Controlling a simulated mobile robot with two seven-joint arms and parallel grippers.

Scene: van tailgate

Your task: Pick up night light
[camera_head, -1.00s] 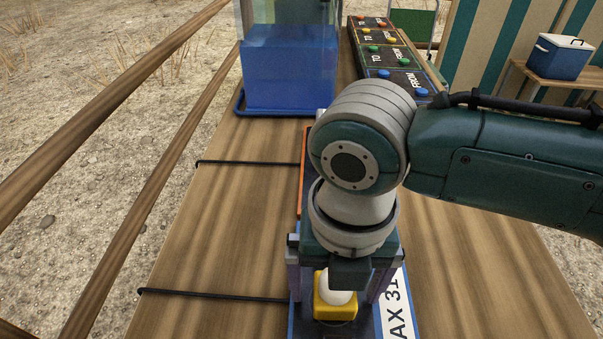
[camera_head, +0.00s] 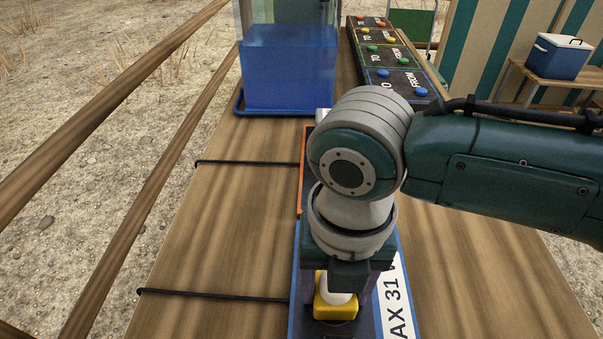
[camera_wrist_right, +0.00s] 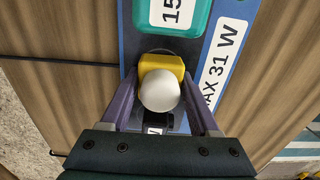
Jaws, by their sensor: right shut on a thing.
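The night light has a yellow base (camera_head: 335,309) and a white rounded top. It sits at the near end of a blue board with a "MAX 31 W" label (camera_head: 392,298). My right gripper (camera_wrist_right: 161,87) is shut on the night light, with a finger on each side of its yellow base in the wrist view. In the head view my right gripper hides part of the white top. Whether the base touches the board is hard to tell. My left gripper is not in view.
A blue-filled clear tank (camera_head: 288,72) and a black panel with coloured knobs (camera_head: 388,62) stand farther back. Black cords (camera_head: 215,295) cross the wooden top on the left. A teal piece marked "15" (camera_wrist_right: 176,14) lies beyond the night light. Bare wood (camera_head: 480,270) is to the right.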

